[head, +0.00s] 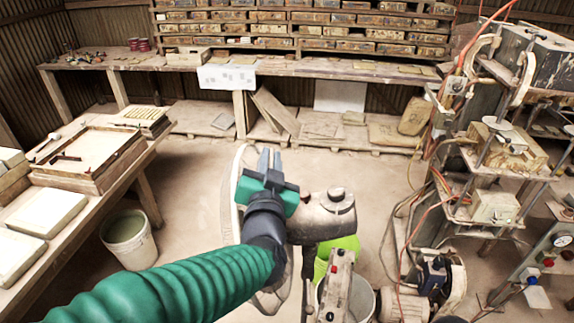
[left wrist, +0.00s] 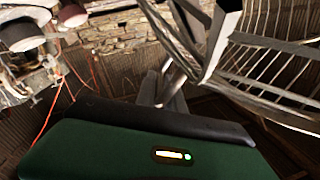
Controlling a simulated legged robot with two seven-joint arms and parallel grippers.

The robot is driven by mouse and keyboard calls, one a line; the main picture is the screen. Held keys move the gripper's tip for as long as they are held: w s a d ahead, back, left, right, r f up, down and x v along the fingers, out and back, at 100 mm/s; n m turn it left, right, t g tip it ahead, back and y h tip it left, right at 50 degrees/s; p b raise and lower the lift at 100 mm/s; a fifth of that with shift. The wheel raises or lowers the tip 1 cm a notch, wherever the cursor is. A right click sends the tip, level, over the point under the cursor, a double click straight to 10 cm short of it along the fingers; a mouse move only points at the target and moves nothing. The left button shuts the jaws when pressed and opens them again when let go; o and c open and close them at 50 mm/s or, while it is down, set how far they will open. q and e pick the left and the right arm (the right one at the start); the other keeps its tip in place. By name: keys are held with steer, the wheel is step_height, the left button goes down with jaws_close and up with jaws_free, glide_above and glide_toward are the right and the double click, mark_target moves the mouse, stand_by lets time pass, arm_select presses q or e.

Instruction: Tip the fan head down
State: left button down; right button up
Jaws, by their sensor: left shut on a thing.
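The fan head shows in the head view as a dusty motor housing (head: 322,217) with its wire guard (head: 232,188) to the left, seen nearly edge-on. The guard stands roughly upright. In the left wrist view the guard's wires (left wrist: 268,75) fill the upper right. My left gripper (head: 269,160) is at the guard's upper part, beside the motor housing. Its fingers (left wrist: 165,88) are shut on the guard's rim; the exact contact is hard to see. My green arm hides part of the guard's lower side. My right gripper is in neither view.
A work table (head: 70,240) with trays stands at the left, a white bucket (head: 128,238) beside it. A press machine (head: 500,150) with orange hoses stands at the right.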

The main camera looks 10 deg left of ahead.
arm_select(q)
steer(key=shift+s+a+f, duration=0.15)
steer(key=shift+a+f, duration=0.45)
steer(key=shift+a, duration=0.7)
steer(key=shift+d+r, duration=0.15)
steer(key=shift+d, duration=0.1)
steer(key=c, duration=1.5)
jaws_free()
steer(key=shift+d, duration=0.2)
steer(key=shift+a, duration=0.15)
